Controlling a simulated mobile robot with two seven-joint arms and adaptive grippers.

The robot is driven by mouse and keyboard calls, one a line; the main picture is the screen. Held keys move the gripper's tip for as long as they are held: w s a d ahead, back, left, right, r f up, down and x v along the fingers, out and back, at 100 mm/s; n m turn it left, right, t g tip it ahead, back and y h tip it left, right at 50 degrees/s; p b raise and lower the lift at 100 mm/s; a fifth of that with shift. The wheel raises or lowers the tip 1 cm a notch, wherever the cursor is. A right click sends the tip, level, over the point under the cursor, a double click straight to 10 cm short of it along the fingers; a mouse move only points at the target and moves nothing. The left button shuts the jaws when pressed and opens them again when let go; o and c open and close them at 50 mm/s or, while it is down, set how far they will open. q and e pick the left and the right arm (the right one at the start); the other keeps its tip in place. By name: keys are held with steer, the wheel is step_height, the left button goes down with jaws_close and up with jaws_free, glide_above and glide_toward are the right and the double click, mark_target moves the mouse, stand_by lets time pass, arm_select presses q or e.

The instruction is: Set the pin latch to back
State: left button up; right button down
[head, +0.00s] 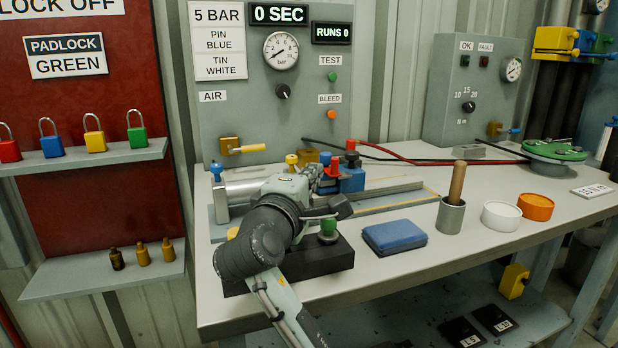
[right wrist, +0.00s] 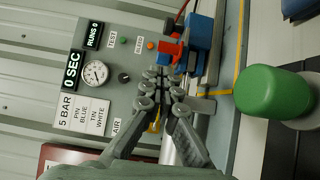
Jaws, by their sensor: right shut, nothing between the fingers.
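No part is labelled as the pin latch, and I cannot tell for sure which it is. A red piece (head: 333,166) and a blue block (head: 353,181) sit on the clamp fixture on the bench; the red piece (right wrist: 166,48) and blue block (right wrist: 198,38) also show in the right wrist view, just past my fingertips. My right gripper (head: 322,180) is shut and empty beside them, and its closed fingers show in the right wrist view (right wrist: 166,76). I cannot tell whether it touches the red piece. My right arm hides part of the fixture. My left gripper is out of view.
A green knob (head: 328,227) on a black block (head: 290,262) stands close to my right wrist. A blue pad (head: 394,236), a grey cup (head: 450,215) and two small dishes lie to the right. The test panel (head: 232,115) rises behind. Free bench shows at the front.

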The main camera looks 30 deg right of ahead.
mark_target(332, 164)
steer(key=x, duration=0.4)
steer(key=shift+w+d, duration=0.5)
steer(key=shift+d, duration=0.05)
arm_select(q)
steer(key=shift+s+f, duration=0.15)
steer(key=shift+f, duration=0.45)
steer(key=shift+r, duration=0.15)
arm_select(e)
steer(key=shift+s+p, duration=0.2)
steer(key=shift+p, duration=0.15)
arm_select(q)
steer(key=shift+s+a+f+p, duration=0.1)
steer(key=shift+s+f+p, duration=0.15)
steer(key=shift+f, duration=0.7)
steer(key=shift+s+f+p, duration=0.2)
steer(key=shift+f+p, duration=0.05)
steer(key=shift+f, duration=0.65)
arm_select(e)
steer(key=shift+s, duration=1.05)
